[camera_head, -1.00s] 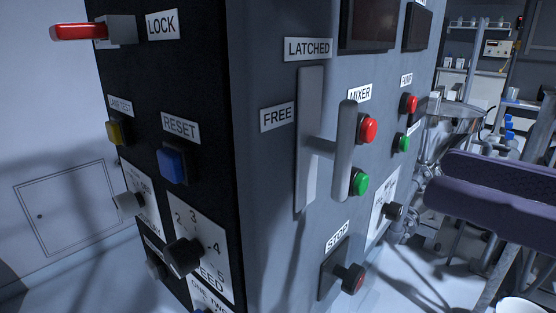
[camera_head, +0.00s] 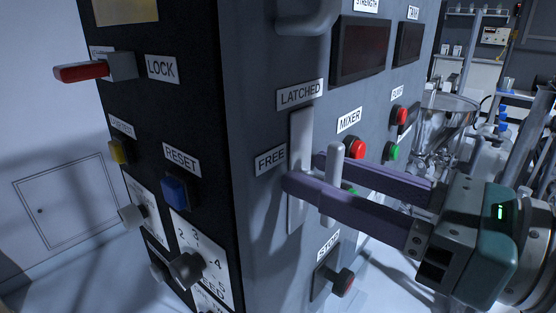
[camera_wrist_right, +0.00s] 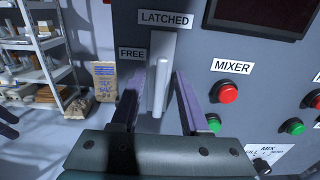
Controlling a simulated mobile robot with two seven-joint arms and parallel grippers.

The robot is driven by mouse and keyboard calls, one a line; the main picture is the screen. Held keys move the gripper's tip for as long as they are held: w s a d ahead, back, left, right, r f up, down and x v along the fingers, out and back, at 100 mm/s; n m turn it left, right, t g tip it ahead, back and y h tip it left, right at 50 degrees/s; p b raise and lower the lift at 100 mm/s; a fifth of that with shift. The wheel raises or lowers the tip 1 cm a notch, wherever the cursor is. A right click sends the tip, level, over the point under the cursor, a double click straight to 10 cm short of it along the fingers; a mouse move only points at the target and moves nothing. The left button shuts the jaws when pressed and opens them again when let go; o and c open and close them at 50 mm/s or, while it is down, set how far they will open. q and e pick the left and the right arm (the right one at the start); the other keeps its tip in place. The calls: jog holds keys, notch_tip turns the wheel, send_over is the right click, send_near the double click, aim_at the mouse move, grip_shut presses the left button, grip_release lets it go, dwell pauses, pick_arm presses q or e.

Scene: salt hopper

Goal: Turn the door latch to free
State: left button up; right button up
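The door latch has a pale grey upright plate and a bar handle (camera_head: 332,165) standing off it, on the machine's grey side face. The handle is upright, under the LATCHED label (camera_head: 300,95) and right of the FREE label (camera_head: 270,160). In the right wrist view the handle (camera_wrist_right: 161,75) stands between my finger tips. My right gripper (camera_head: 302,172) reaches in from the right, its purple fingers open on either side of the handle. A gap shows between the handle and the right finger in the wrist view; I cannot tell whether the left finger touches.
Beside the latch are red (camera_head: 355,149) and green mixer buttons, the green one partly hidden behind my fingers. A STOP knob (camera_head: 343,282) sits below. A curved grey handle (camera_head: 308,20) juts out above. The black panel at left carries a red LOCK lever (camera_head: 82,72).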

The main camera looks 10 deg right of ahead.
grip_shut()
dwell(0.3)
jog(key=shift+m, duration=0.4)
jog(key=m+p, duration=0.2)
jog(key=shift+w+d+r+m, duration=0.1)
jog(key=shift+m, duration=0.3)
jog(key=m+p, duration=0.2)
jog(key=m, duration=0.3)
jog(key=shift+w+d+m, duration=0.1)
jog(key=shift+d+m, duration=0.05)
jog(key=shift+m, duration=0.15)
jog(key=m, duration=0.1)
jog(key=m+p, duration=0.1)
jog(key=m, duration=0.1)
jog(key=m+p, duration=0.1)
jog(key=m, duration=0.1)
jog(key=shift+f, duration=0.3)
jog(key=shift+f+m+p, duration=0.15)
jog(key=shift+m+p, duration=0.3)
jog(key=shift+m, duration=1.35)
